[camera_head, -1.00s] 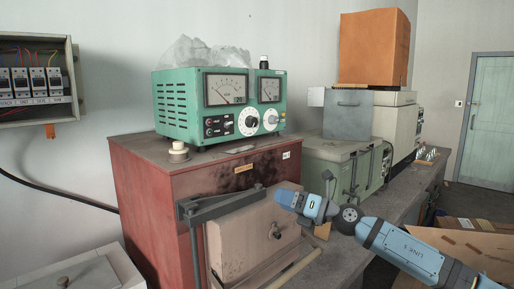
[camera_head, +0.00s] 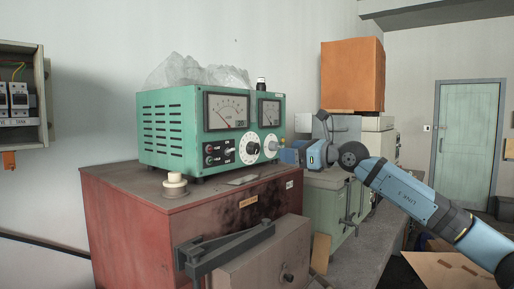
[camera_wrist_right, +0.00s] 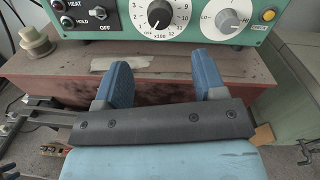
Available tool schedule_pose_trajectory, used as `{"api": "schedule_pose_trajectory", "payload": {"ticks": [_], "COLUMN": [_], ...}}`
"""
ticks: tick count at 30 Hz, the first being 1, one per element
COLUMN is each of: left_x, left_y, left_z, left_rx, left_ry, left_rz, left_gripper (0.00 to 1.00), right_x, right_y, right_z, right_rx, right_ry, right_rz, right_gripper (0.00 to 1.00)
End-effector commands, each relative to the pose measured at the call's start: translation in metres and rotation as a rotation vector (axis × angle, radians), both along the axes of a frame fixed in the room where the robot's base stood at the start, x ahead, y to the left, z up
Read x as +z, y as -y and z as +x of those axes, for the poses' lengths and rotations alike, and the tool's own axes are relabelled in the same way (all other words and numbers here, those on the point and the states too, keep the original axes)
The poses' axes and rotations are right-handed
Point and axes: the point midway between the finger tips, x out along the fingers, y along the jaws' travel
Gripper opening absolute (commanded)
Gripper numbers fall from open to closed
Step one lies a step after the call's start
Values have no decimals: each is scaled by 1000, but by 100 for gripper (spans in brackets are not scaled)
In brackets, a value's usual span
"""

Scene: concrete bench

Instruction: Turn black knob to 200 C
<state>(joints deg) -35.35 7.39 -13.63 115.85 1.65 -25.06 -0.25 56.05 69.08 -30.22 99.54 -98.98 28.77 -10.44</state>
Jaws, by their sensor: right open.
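The black knob (camera_wrist_right: 160,13) sits in the middle of a white numbered dial on the green instrument's front; its top is cut off in the wrist view. The dial (camera_head: 249,150) is small in the head view. My right gripper (camera_wrist_right: 162,75) is open and empty, its two blue fingers spread below the dial in the wrist view. In the head view the right gripper (camera_head: 284,155) is at the right of the instrument's front. A grey Lo–Hi knob (camera_wrist_right: 228,20) is to the right of the black one.
The green instrument (camera_head: 170,130) stands on a red cabinet (camera_head: 125,215), with clear plastic on top. A cream round fitting (camera_head: 174,184) is on the cabinet top. A green machine (camera_head: 325,205) and an orange box (camera_head: 352,75) stand to the right.

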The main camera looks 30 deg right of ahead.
Motion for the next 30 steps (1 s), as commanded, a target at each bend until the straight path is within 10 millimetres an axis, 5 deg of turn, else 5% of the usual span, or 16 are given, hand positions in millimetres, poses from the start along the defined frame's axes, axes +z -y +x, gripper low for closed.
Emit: {"api": "schedule_pose_trajectory", "payload": {"ticks": [15, 29, 30], "left_x": [24, 23, 23], "left_y": [-4, -5, -5], "left_z": [5, 3, 3], "left_rx": [-6, -7, -7], "left_ry": [38, 35, 34], "left_rz": [17, 22, 22], "left_gripper": [61, 61, 61], "right_x": [2, 0, 0], "right_y": [-38, -42, -42], "right_z": [92, 104, 104], "right_rx": [2, 1, 1], "right_ry": [0, -1, -1], "right_rz": [3, 1, 1], "right_gripper": [64, 64, 55]}}
